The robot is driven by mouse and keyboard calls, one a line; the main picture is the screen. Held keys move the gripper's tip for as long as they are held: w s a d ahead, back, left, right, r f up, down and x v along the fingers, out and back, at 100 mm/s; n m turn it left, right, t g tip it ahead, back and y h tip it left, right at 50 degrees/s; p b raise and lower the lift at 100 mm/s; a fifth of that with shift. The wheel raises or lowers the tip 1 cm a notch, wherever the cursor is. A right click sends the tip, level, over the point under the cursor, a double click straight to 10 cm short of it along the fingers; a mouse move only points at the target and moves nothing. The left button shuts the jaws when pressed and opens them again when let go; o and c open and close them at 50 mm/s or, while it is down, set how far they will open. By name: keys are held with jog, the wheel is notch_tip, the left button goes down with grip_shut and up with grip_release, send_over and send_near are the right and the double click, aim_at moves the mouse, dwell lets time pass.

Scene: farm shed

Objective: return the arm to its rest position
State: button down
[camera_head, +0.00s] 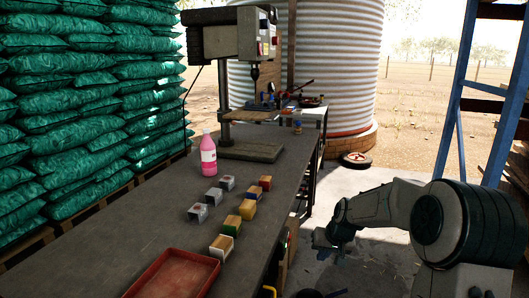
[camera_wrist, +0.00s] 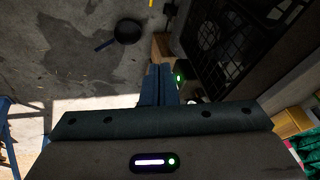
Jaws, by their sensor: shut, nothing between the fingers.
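My arm reaches in from the right of the head view, bent low beside the bench. My gripper (camera_head: 322,240) hangs off the bench's right side, over the floor and apart from the bench top. In the wrist view my gripper (camera_wrist: 158,72) points down toward the concrete floor, its two fingers together with nothing between them. The long dark workbench (camera_head: 130,232) runs along the left of my arm.
On the bench are a red tray (camera_head: 172,275), several small blocks (camera_head: 247,209), a pink bottle (camera_head: 208,155) and a drill press (camera_head: 250,150). A dark pan (camera_wrist: 128,31) lies on the floor. A blue ladder frame (camera_head: 460,90) stands at right.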

jog(key=s+a+r+g+h+p, duration=0.1)
jog(key=s+a+r+h+p, duration=0.1)
jog(key=s+r+p, duration=2)
jog(key=s+r, duration=1)
jog(key=shift+a+r, duration=0.15)
jog(key=shift+r, duration=0.2)
